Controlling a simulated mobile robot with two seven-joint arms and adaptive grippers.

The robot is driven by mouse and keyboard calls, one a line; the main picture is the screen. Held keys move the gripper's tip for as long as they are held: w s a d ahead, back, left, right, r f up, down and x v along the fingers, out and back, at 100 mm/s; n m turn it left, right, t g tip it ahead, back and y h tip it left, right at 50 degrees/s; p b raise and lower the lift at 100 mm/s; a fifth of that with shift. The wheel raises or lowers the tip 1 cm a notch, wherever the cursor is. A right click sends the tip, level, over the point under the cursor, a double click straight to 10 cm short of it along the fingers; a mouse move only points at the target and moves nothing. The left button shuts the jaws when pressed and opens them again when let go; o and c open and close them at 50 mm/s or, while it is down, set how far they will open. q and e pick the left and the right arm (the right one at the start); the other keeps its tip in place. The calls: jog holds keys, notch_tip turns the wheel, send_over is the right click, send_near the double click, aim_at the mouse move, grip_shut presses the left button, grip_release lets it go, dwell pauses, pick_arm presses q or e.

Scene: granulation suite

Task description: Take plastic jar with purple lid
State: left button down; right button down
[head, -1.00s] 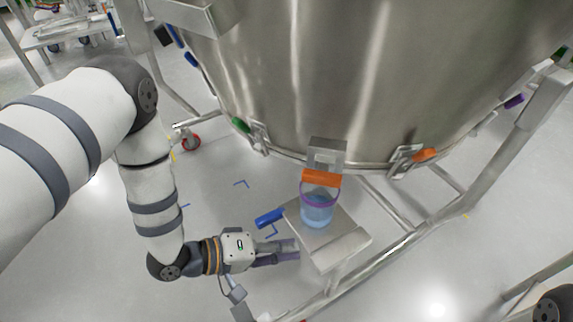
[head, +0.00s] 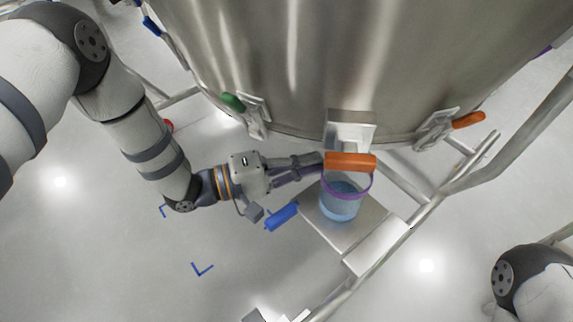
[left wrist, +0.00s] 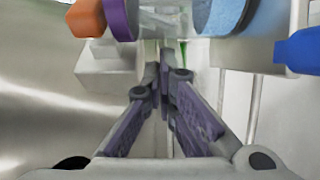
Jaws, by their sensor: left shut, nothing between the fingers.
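The plastic jar (head: 341,203) is clear with a purple ring at its top and blue contents. It stands on a small metal platform (head: 327,228) under the steel vessel, beside an orange handle. In the left wrist view the jar's purple rim (left wrist: 121,18) and blue end (left wrist: 222,14) show at the top edge. My left gripper (head: 318,160) is shut and empty, its tips near the jar's upper left side by the orange handle. In the left wrist view its fingers (left wrist: 164,75) meet just short of the jar. I cannot tell whether they touch it. My right gripper is not in view.
The large steel vessel (head: 330,60) fills the top, with an orange handle (head: 350,161) close above the jar. A blue handle (head: 282,216) sticks out left of the platform. Metal frame rails (head: 452,190) run at the right. Open floor (head: 130,250) lies at lower left.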

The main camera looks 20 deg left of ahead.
aim_at(323, 183)
pick_arm(q)
jog(key=shift+x, duration=1.4)
jog(key=s+p, duration=0.1)
jog(key=s, duration=0.1)
jog(key=s+d+p, duration=0.1)
jog(key=s, duration=0.1)
jog(key=shift+s+r, duration=0.15)
jog(key=shift+s, duration=0.4)
